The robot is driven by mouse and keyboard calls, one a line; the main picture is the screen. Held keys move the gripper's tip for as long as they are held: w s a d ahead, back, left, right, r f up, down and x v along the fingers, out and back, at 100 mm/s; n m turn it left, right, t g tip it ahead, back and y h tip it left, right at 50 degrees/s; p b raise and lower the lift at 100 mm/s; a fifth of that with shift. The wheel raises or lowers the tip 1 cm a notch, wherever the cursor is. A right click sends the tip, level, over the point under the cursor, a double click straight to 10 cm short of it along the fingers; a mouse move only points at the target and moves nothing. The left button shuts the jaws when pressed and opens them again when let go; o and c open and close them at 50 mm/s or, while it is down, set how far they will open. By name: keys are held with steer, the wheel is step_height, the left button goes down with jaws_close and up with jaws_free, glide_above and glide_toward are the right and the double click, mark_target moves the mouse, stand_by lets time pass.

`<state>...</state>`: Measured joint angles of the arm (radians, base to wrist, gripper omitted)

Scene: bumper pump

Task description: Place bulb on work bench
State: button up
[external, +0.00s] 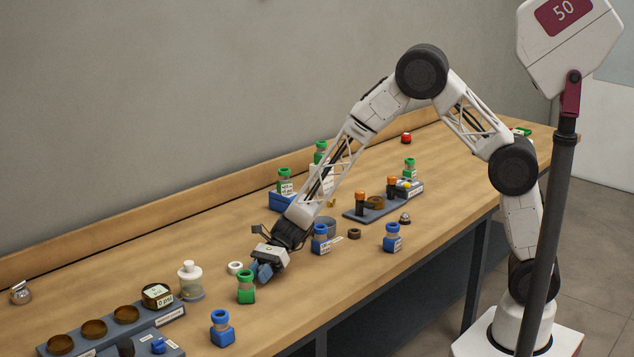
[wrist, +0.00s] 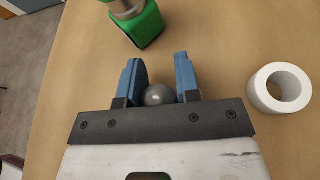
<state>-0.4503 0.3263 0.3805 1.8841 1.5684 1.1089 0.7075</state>
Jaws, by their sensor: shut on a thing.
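The bulb (wrist: 158,95) is a grey, shiny round thing seen in the wrist view between the blue fingers. My gripper (wrist: 157,68) is shut on it near the base of the fingers. In the external view my gripper (external: 265,273) points down low over the wooden work bench (external: 315,285). The bulb cannot be made out there, as the fingers hide it. I cannot tell whether the bulb touches the bench top.
A white-topped jar (external: 190,281), blue bottles (external: 222,328) and a tray with round brown wells (external: 93,329) are nearby. Bare bench lies toward the front edge.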

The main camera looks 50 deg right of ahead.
steer(key=o, duration=0.8)
steer(key=shift+c, duration=0.2)
steer(key=shift+r, duration=0.15)
steer(key=shift+d, duration=0.15)
steer(key=v, duration=1.1)
steer(key=shift+w+d+r, duration=0.15)
steer(key=shift+d+r, duration=0.1)
steer(key=shift+d, duration=0.05)
